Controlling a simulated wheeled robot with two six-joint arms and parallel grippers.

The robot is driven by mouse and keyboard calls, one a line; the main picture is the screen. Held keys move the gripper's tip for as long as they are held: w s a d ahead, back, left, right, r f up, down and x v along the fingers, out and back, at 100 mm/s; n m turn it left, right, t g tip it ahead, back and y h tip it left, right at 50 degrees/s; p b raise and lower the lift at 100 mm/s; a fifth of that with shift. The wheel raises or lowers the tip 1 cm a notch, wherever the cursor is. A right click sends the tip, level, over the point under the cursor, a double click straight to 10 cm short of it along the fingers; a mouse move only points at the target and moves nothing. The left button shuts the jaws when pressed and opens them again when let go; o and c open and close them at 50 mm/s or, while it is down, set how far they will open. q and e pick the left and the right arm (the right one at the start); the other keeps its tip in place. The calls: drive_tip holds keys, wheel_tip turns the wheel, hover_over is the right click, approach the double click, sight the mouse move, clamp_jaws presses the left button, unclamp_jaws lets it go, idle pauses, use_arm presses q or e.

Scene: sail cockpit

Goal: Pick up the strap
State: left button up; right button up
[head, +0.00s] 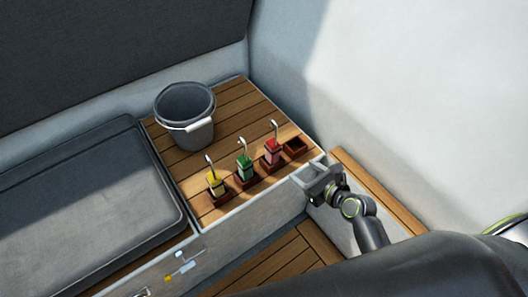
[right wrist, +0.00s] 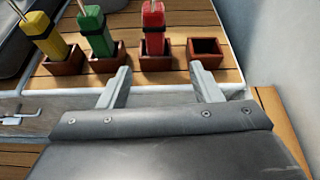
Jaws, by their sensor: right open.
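No single thing is plainly a strap. Three coloured bundles with pale metal hooks stand upright in small brown holders on the slatted wooden top: yellow (head: 215,184), green (head: 244,166) and red (head: 272,151). In the right wrist view the yellow (right wrist: 46,38), green (right wrist: 96,33) and red (right wrist: 153,28) bundles show beyond my fingers. My right gripper (head: 311,174) is open and empty at the top's front right corner, near an empty brown holder (head: 295,146). In the right wrist view its fingers (right wrist: 161,82) are apart, with the red bundle's holder beyond the gap. My left gripper is not in view.
A grey bucket (head: 186,112) with a white handle stands at the back of the wooden top (head: 236,97). A grey cushion (head: 80,200) lies to the left. A pale wall (head: 410,90) rises on the right. Metal latches (head: 181,264) sit on the front face.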

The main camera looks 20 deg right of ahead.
sight(277, 152)
drive_tip(key=shift+y, duration=0.3)
drive_tip(key=x, duration=0.4)
drive_tip(key=r+b+x, duration=0.1)
drive_tip(key=x, duration=0.2)
drive_tip(key=b+x, duration=0.1)
drive_tip(key=x, duration=0.3)
drive_tip(key=shift+w+a, duration=0.4)
drive_tip(key=shift+w, duration=0.15)
drive_tip(key=shift+w+a+f+b, duration=0.1)
drive_tip(key=shift+w+a+b, duration=0.05)
drive_tip(key=shift+w+b, duration=0.15)
drive_tip(key=b+x, duration=0.1)
drive_tip(key=x, duration=0.3)
drive_tip(key=shift+w+a+f, duration=0.1)
drive_tip(key=shift+f, duration=0.1)
drive_tip(key=shift+w+a+f+b, duration=0.1)
drive_tip(key=shift+w+b, duration=0.15)
drive_tip(key=shift+b, duration=0.05)
drive_tip(key=c, duration=1.2)
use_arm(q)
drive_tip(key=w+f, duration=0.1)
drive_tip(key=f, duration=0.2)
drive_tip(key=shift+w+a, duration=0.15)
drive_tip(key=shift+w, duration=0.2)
use_arm(e)
drive_tip(key=shift+c, duration=0.3)
